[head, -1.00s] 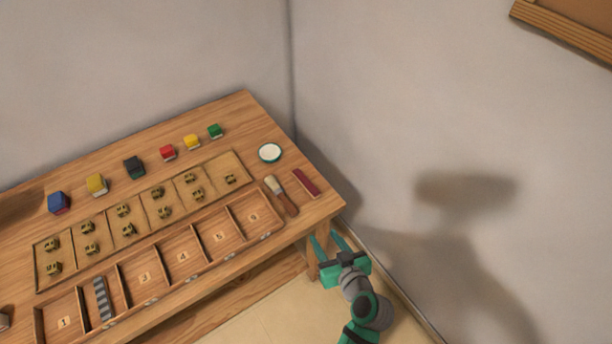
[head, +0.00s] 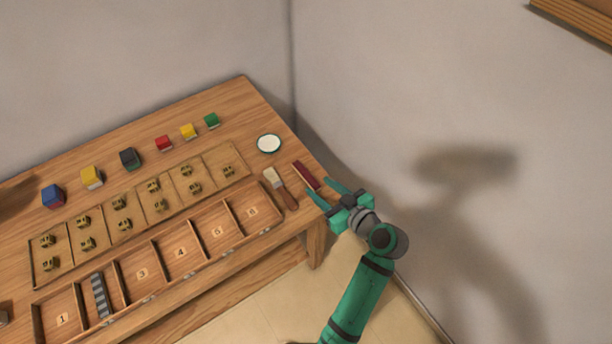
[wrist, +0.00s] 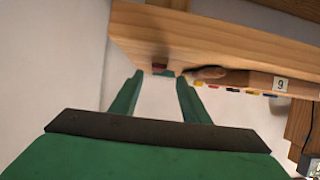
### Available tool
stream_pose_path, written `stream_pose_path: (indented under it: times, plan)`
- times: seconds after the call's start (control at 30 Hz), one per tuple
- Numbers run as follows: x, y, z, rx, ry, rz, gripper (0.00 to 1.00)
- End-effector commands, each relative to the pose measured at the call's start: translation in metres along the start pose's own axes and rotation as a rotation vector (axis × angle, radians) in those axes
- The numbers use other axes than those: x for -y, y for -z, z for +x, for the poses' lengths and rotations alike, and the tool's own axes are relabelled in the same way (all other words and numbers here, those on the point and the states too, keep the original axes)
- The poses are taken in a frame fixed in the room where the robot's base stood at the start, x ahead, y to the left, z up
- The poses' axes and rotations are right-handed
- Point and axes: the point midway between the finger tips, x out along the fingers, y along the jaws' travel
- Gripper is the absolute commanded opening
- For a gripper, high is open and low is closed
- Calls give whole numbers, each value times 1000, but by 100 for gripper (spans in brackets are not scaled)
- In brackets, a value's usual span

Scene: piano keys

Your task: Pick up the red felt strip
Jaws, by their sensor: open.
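The red felt strip (head: 307,176) lies flat on the table near its right edge, to the right of the brush. My gripper (head: 318,186) is open and empty, its two teal fingers pointing at the strip's near end from the table's right corner. In the head view the fingertips overlap the table edge close to the strip; I cannot tell their height over it. In the wrist view, my open fingers (wrist: 160,78) point at the table edge, and a small dark red end of the strip (wrist: 160,67) shows just beyond them.
A brush (head: 282,190) lies just left of the strip, and a white round dish (head: 269,143) stands behind. A numbered compartment tray (head: 160,279) runs along the table front. Several coloured blocks stand at the back. The wall is close on the right.

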Motion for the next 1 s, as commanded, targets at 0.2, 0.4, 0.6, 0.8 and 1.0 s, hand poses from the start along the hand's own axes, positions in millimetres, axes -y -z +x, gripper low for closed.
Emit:
stream_pose_path:
  times: [0.2,0.4,0.6,0.8,1.0]
  plan:
    - [0,-2,24,1,-3,2,42]
    - [-1,-2,46,0,-6,3,42]
    - [-1,-2,49,1,-7,3,42]
    - [-2,-2,48,0,-9,3,16]
    - [2,-1,51,0,-2,1,0]
